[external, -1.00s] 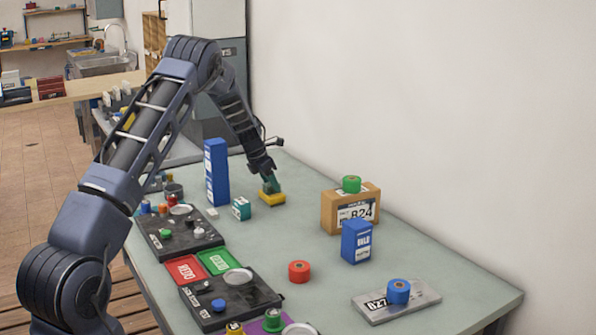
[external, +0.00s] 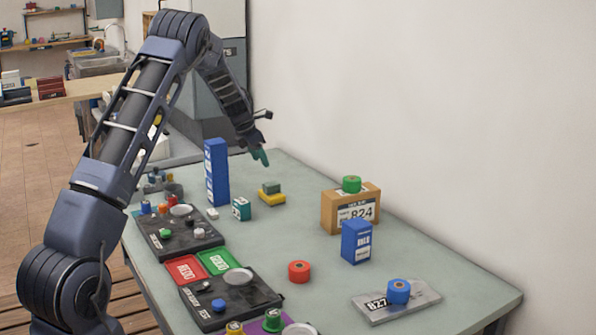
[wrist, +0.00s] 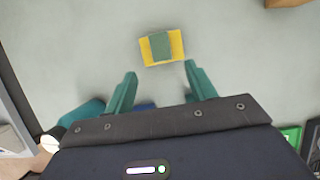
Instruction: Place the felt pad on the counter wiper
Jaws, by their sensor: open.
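The felt pad (external: 271,187) is a small dark green block. It rests on top of a yellow block (external: 272,199), which I take to be the counter wiper, on the table near the back. In the wrist view the green pad (wrist: 160,46) lies across the middle of the yellow block (wrist: 177,44), with yellow showing on both sides. My gripper (external: 260,158) is above and behind the pair, apart from them. In the wrist view its two teal fingers (wrist: 160,80) are spread and empty, with the pad and yellow block beyond their tips.
A tall blue box (external: 216,172) and a small teal box (external: 241,209) stand left of the pair. A cardboard box (external: 340,212) with a green roll (external: 352,184) on top and a blue box (external: 356,242) stand to the right. Grey table is clear between.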

